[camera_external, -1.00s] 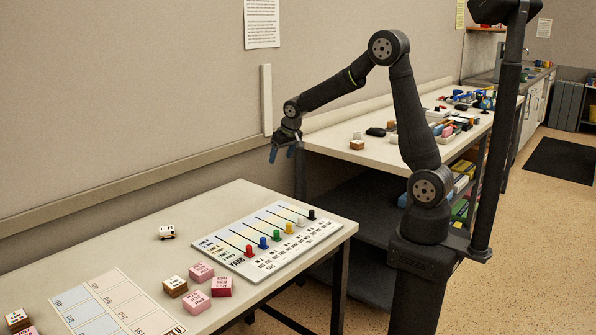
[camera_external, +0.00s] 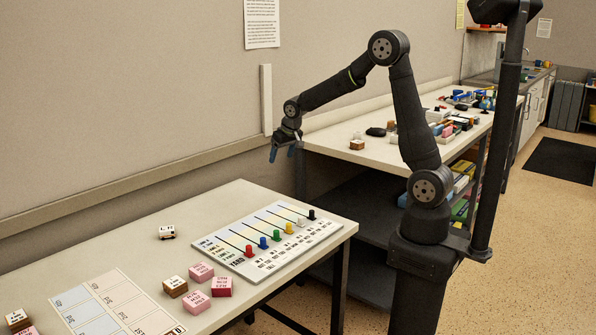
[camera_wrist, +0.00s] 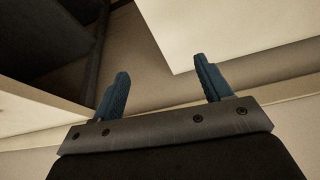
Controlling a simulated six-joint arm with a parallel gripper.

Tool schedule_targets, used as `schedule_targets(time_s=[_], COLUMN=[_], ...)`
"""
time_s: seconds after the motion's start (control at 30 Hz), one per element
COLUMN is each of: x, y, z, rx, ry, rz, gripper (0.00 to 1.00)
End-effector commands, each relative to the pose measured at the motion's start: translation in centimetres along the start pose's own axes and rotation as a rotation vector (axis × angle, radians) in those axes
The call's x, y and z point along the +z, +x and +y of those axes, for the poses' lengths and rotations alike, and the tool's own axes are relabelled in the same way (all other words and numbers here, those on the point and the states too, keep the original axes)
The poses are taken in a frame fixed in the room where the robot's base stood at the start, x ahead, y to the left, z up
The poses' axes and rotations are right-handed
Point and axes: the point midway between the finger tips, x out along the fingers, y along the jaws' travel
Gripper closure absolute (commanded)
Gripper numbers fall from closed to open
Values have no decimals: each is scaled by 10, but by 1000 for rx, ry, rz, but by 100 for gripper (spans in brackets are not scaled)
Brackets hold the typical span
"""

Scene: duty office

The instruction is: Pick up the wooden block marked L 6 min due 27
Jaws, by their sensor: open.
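Several wooden blocks with printed tops show in the external view, with print too small to read, so I cannot tell which is marked L 6 min due 27. One white-topped wooden block (camera_external: 175,286) sits beside the pink blocks on the near table. Another (camera_external: 17,319) is at the lower left edge, and one more (camera_external: 357,144) is on the far table. My gripper (camera_external: 283,154) is in the air between the two tables, near the wall, pointing down. In the wrist view its blue fingers (camera_wrist: 160,92) are apart with nothing between them; no block shows there.
The near table (camera_external: 120,235) carries a YARD board (camera_external: 265,241) with coloured pegs, several pink blocks (camera_external: 201,272), a small white vehicle-like item (camera_external: 167,232) and a printed chart (camera_external: 115,303). The far table (camera_external: 330,150) holds many small items. The near table's back left is clear.

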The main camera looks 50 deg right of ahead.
Motion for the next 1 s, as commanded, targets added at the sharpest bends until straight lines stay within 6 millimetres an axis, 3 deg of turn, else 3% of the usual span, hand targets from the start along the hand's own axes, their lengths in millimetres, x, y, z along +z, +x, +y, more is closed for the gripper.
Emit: schedule_targets(time_s=[0.07,0.17,0.3,0.4,0.5,0.6,0.7,0.8,1.0], x=[-9,-28,-54,-64,-64,-59,-53,-49,-39], y=[-1,-4,-19,-36,-56,-74,-88,-95,-75], z=[17,60,155,228,294,344,377,394,406], rx=[21,76,202,304,401,482,538,569,579], ry=[56,207,531,778,1006,1189,1313,1377,1396], rz=[-3,-18,-37,-39,-30,-18,-4,3,2], gripper=[29,29,29,29,29,29,29,29,29])
